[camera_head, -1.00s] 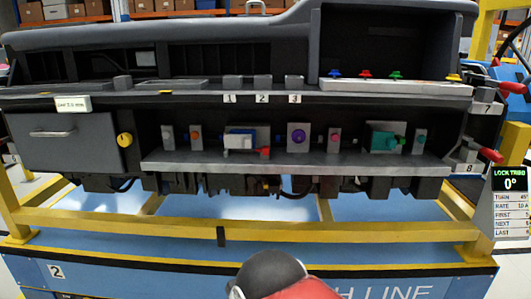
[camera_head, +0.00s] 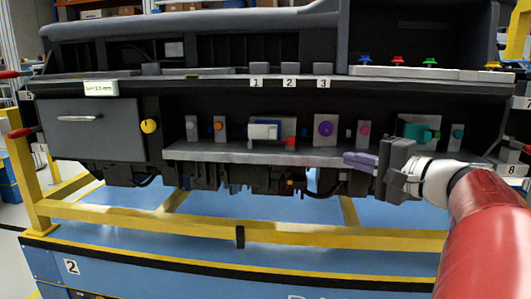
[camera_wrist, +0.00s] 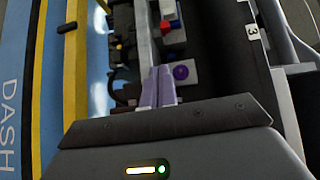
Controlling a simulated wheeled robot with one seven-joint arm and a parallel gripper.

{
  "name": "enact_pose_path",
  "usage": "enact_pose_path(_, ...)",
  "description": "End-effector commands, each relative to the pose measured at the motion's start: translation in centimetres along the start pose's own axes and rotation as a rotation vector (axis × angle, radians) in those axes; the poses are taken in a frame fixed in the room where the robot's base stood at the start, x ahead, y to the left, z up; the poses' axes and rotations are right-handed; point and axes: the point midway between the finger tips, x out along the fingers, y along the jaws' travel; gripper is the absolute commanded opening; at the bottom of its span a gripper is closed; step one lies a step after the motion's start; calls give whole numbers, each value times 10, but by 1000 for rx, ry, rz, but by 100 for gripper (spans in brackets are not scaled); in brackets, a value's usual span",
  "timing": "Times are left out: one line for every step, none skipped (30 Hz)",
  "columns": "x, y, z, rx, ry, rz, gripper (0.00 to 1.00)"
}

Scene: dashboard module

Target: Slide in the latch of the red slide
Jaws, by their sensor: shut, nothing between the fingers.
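My gripper (camera_head: 350,160) is in front of the shelf edge, below and right of the purple knob, pointing left. Its purple-grey fingers (camera_wrist: 158,76) are together and empty, apart from the block.
The grey shelf (camera_head: 220,152) carries several small mounts, including a teal one (camera_head: 415,132) behind my gripper. A drawer (camera_head: 90,130) and yellow knob (camera_head: 149,126) are left. The yellow frame rail (camera_head: 180,226) runs below. Space before the shelf's left half is clear.

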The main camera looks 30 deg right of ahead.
Motion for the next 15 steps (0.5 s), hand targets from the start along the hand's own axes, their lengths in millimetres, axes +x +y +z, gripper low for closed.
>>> enact_pose_path(-4,-2,-8,2,17,-19,0)
enact_pose_path(-6,-4,-10,3,24,-30,0)
enact_pose_path(-8,-6,-13,3,30,-38,0)
enact_pose_path(-9,-7,-14,3,32,-43,0)
enact_pose_path(-9,-8,-14,3,34,-46,0)
enact_pose_path(-10,-8,-15,4,35,-47,0)
enact_pose_path(-10,-8,-15,4,34,-47,0)
enact_pose_path(-9,-8,-14,4,34,-47,0)
enact_pose_path(-9,-8,-14,4,34,-46,0)
enact_pose_path(-9,-8,-14,4,33,-46,0)
enact_pose_path(-9,-8,-14,4,33,-46,0)
enact_pose_path(-9,-8,-14,4,33,-46,0)
enact_pose_path(-9,-8,-14,4,33,-45,0)
enact_pose_path(-8,-8,-14,4,32,-45,0)
enact_pose_path(-7,-8,-14,4,32,-45,0)
